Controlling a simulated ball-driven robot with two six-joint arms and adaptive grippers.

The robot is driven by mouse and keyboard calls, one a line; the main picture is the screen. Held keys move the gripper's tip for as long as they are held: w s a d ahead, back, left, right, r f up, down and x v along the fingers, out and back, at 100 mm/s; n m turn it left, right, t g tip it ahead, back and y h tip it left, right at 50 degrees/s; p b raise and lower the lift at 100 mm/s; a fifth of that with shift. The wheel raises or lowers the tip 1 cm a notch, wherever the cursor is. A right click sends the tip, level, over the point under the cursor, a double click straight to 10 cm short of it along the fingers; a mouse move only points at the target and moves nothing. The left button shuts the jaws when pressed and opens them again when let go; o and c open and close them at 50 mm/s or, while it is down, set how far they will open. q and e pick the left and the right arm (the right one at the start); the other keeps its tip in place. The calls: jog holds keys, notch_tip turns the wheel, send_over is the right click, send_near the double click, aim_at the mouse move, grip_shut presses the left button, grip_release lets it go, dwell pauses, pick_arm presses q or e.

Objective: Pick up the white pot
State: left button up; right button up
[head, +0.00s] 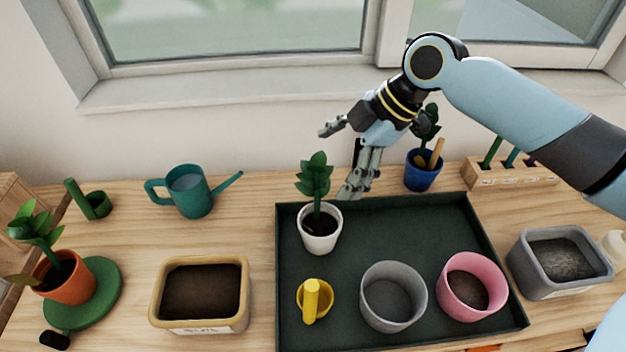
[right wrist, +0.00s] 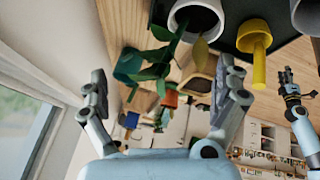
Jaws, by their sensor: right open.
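The white pot (head: 321,245) holds dark soil and a leafy green plant (head: 313,178). It stands upright at the back left of the dark tray (head: 400,225). My right gripper (head: 340,160) is open and empty, behind and above the pot, beside the plant's leaves. In the right wrist view, the white pot (right wrist: 176,22) shows at the top edge, beyond the spread fingers of the right gripper (right wrist: 165,92), with its leaves reaching between them. My left gripper (right wrist: 288,85) shows small at the right of that view; its opening is unclear.
The tray also holds a yellow tool (head: 312,298), a grey pot (head: 393,312) and a pink pot (head: 470,310). A blue pot (head: 423,178) stands behind the tray, near the right gripper. A teal watering can (head: 190,200) and a soil tub (head: 200,328) stand left.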

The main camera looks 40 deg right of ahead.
aim_at(314, 178)
jog(key=shift+w+a+f, duration=0.2)
jog(key=shift+a+f, duration=0.1)
jog(key=shift+f, duration=0.15)
jog(key=shift+w+a+f, duration=0.1)
jog(key=shift+w+f, duration=0.05)
jog(key=shift+f, duration=0.1)
jog(key=x, duration=0.2)
jog(key=p+x, duration=0.1)
jog(key=x, duration=0.1)
jog(key=shift+w+a, duration=0.3)
jog(key=shift+a, duration=0.15)
jog(key=shift+a+f, duration=0.1)
jog(key=shift+f, duration=0.2)
jog(key=c, duration=1.7)
pick_arm(q)
jog(key=shift+w+r, duration=0.65)
jog(key=shift+r, duration=0.15)
pick_arm(e)
jog(key=shift+c, duration=0.3)
jog(key=shift+r, duration=0.1)
